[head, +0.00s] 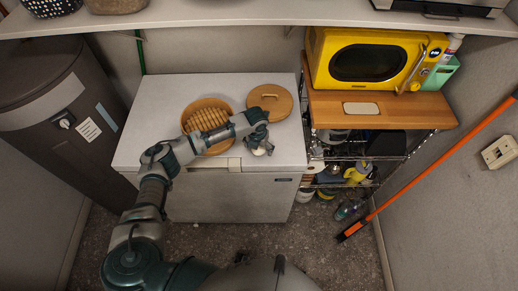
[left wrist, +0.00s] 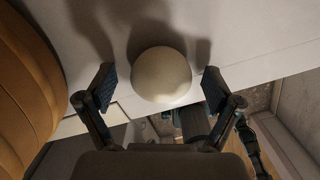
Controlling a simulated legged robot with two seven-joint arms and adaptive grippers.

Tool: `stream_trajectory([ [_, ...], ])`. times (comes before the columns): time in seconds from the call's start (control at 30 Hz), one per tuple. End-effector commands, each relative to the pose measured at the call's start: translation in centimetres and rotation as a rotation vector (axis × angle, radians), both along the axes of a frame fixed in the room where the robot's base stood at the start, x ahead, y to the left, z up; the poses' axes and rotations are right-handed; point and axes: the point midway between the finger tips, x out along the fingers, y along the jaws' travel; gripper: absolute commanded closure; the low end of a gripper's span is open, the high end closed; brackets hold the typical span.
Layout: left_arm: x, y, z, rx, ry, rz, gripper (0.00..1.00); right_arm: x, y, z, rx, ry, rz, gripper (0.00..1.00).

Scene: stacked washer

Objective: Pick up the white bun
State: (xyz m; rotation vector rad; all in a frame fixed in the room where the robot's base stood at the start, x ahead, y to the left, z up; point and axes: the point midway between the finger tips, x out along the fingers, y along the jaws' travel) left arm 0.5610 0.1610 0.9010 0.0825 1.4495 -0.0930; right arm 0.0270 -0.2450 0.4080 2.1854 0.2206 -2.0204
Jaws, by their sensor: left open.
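The white bun (left wrist: 161,74) is a smooth, pale, round piece on the white top, seen in the left wrist view. My left gripper (left wrist: 158,78) is open, with one finger on each side of the bun in that view and a visible gap on both sides. In the head view my left gripper (head: 258,146) is over the front right part of the white chest-like appliance (head: 150,100). The bun is mostly hidden by the gripper there. My right gripper is not in view.
A round wooden basket (head: 205,118) with a lattice inside stands left of the gripper; its side shows in the left wrist view (left wrist: 25,75). A round wooden lid (head: 270,97) lies behind the gripper. A yellow microwave (head: 320,70) stands on a wire rack at the right.

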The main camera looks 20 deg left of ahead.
Motion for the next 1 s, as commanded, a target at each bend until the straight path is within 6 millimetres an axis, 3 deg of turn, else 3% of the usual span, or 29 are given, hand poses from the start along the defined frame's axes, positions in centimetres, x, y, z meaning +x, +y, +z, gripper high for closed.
stream_trajectory([
  [0.07, 0.0, 0.0, 0.0, 0.000, 0.000, 0.000, 0.09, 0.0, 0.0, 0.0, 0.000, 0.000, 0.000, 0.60],
  [0.33, 0.0, 0.0, 0.0, 0.000, 0.000, 0.000, 0.73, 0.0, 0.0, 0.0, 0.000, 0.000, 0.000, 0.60],
  [0.73, 0.0, 0.0, 0.5, -0.001, 0.000, 0.001, 0.73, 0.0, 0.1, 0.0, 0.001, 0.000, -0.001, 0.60],
  [1.0, 0.1, 0.0, 3.8, -0.002, -0.004, 0.001, 0.73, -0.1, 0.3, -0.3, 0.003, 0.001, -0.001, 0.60],
])
